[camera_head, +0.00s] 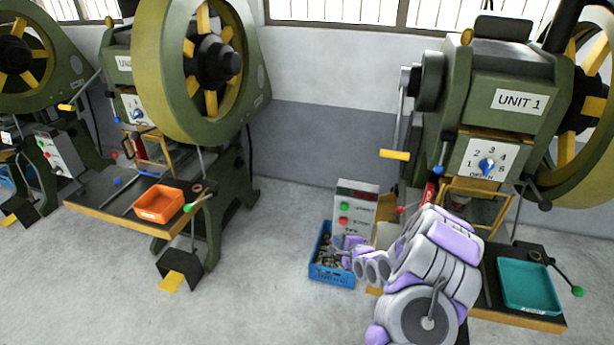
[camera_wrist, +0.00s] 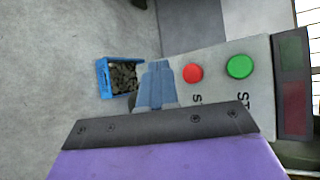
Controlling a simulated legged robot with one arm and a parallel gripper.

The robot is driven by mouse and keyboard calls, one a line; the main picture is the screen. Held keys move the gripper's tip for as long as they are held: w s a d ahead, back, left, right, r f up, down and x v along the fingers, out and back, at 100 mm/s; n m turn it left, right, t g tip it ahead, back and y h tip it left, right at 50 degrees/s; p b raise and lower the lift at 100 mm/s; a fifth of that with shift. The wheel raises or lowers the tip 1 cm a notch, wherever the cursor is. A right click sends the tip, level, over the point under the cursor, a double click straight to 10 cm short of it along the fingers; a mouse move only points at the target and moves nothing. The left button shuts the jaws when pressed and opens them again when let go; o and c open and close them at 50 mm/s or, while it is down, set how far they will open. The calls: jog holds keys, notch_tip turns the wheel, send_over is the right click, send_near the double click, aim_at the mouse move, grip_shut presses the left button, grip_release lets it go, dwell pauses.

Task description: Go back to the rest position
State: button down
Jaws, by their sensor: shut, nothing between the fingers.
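My arm, white and purple, reaches forward in the head view in front of the machine marked UNIT 1 (camera_head: 518,101). My gripper (camera_head: 338,249) is at its far end, in front of the control box (camera_head: 357,203) and over the blue crate (camera_head: 333,277). In the wrist view my gripper (camera_wrist: 157,70) is shut and empty. Its fingertips are close to the box face, left of the red button (camera_wrist: 192,73) and green button (camera_wrist: 239,66). The blue crate (camera_wrist: 103,78) with dark metal pieces shows beyond. I cannot tell whether the fingers touch the box.
A teal tray (camera_head: 528,284) lies on the right machine's table. An orange tray (camera_head: 160,204) lies on the left machine's table (camera_head: 95,206). A black pedal box with a yellow pedal (camera_head: 172,281) stands on the floor. The floor between the machines is mostly clear.

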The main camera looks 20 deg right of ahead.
jog(key=s+a+r+n+g, duration=0.7)
jog(key=s+a+r+n, duration=0.4)
jog(key=r, duration=0.3)
jog(key=s+a+r+n+g, duration=0.2)
jog(key=s+r+n, duration=0.1)
jog(key=s, duration=0.9)
jog(key=s+a+r+n+g+h, duration=0.1)
jog(key=s+a+r+n+g, duration=0.2)
jog(key=s, duration=0.9)
jog(key=s+a+r+n+g, duration=0.2)
jog(key=s+r, duration=0.4)
jog(key=s, duration=0.6)
jog(key=shift+s+a+r+n+g, duration=0.3)
jog(key=shift+s+a+n+g, duration=0.1)
jog(key=shift+n, duration=0.4)
jog(key=shift+d, duration=0.15)
